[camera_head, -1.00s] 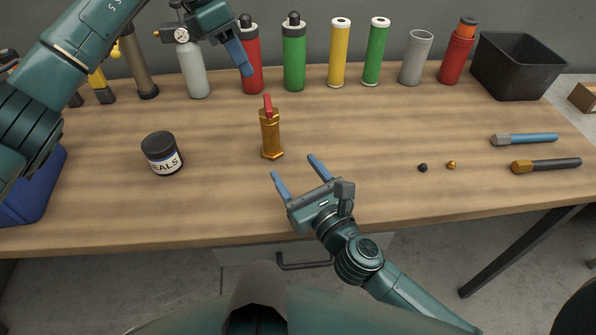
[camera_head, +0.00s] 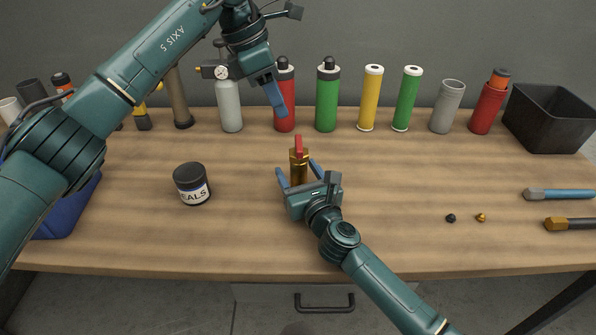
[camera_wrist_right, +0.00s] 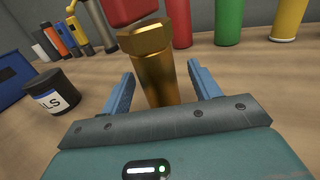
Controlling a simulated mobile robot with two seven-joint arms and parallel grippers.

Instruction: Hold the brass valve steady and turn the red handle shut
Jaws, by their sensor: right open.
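The brass valve (camera_head: 298,160) stands upright on the workbench near the middle, with the red handle (camera_head: 298,146) on top. In the right wrist view the brass body (camera_wrist_right: 155,78) rises between the fingers, and part of the red handle (camera_wrist_right: 128,10) shows above. My right gripper (camera_head: 298,173) is open, one blue finger on each side of the valve body, with gaps visible in the wrist view. It hides the valve's base in the head view. My left gripper (camera_head: 275,97) hangs above and behind the valve, apart from it; its finger opening cannot be made out.
A black-lidded SEALS jar (camera_head: 191,184) stands left of the valve. Several bottles and cylinders, such as a green one (camera_head: 327,100), line the back. A black bin (camera_head: 550,118) is at back right. Small fittings (camera_head: 466,217) and tools (camera_head: 560,194) lie right. The bench between is clear.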

